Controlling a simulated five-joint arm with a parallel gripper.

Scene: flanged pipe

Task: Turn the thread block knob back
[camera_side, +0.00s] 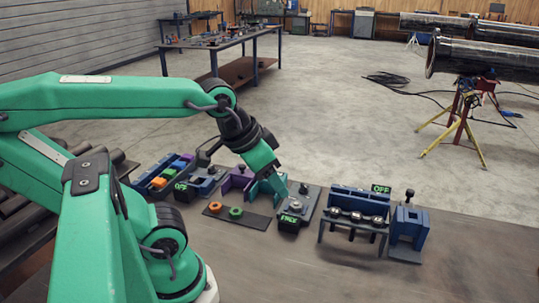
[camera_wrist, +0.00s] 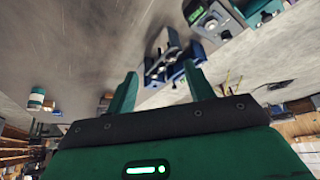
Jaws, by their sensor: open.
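A grey block (camera_side: 301,203) with a round pale knob (camera_side: 295,206) stands on a dark plate. A small black display (camera_side: 289,222) at its front reads FREE in green. It seems to be the thread block. My gripper (camera_side: 268,193) is above and just left of this block, fingers pointing down, apart from the knob as far as I can tell. In the wrist view my gripper (camera_wrist: 160,70) shows its two green fingers spread with nothing held between them. The knob (camera_wrist: 211,24) and display (camera_wrist: 195,8) are at the upper right there, outside the fingers.
A blue rack (camera_side: 357,212) with several round pieces and an OFF display stands to the right, beside a blue vise-like block (camera_side: 408,230). Orange (camera_side: 215,207) and green (camera_side: 236,212) rings lie on a dark tray at left. The front right bench top is clear.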

